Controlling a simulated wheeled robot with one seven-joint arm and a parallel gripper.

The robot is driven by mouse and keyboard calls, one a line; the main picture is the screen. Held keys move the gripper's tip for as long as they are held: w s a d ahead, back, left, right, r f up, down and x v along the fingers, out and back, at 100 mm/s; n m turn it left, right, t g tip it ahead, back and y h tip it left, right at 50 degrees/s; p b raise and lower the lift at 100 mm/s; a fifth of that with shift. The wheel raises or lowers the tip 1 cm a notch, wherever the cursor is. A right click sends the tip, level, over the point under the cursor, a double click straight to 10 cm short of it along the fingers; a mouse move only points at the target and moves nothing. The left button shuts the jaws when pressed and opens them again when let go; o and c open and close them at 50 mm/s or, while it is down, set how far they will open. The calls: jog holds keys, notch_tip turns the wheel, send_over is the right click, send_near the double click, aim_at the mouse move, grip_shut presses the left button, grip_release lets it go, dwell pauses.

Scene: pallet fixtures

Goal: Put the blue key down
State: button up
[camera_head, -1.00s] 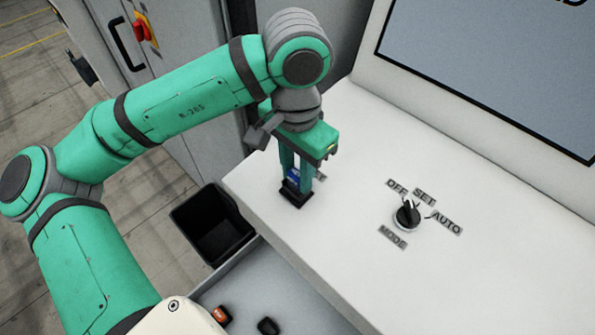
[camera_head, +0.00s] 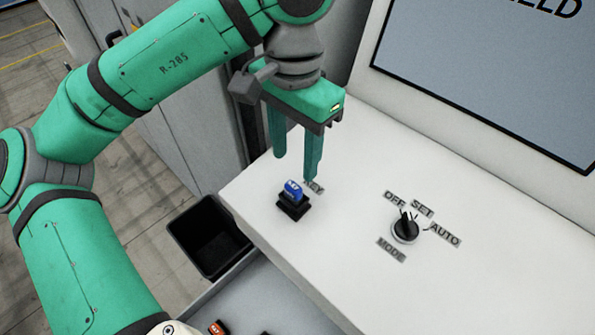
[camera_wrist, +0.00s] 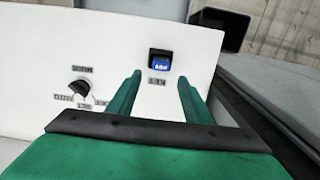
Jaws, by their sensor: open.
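The blue key (camera_head: 293,189) stands in a small black holder (camera_head: 293,207) on the white console top, near its left edge. A label beside the holder is partly covered. My gripper (camera_head: 295,168) is open and empty, above and a little behind the key, not touching it. In the wrist view the blue key (camera_wrist: 160,65) sits in its black holder beyond the gap between the two green fingers (camera_wrist: 160,82).
A black mode knob (camera_head: 405,228) marked OFF, SET and AUTO stands to the right on the white console (camera_head: 345,240). A large screen (camera_head: 490,70) rises behind. A black bin (camera_head: 208,238) is at the left. An orange item (camera_head: 216,327) lies in the grey tray below.

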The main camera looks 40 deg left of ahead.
jog(key=shift+s+r, duration=0.15)
jog(key=shift+r, duration=1.5)
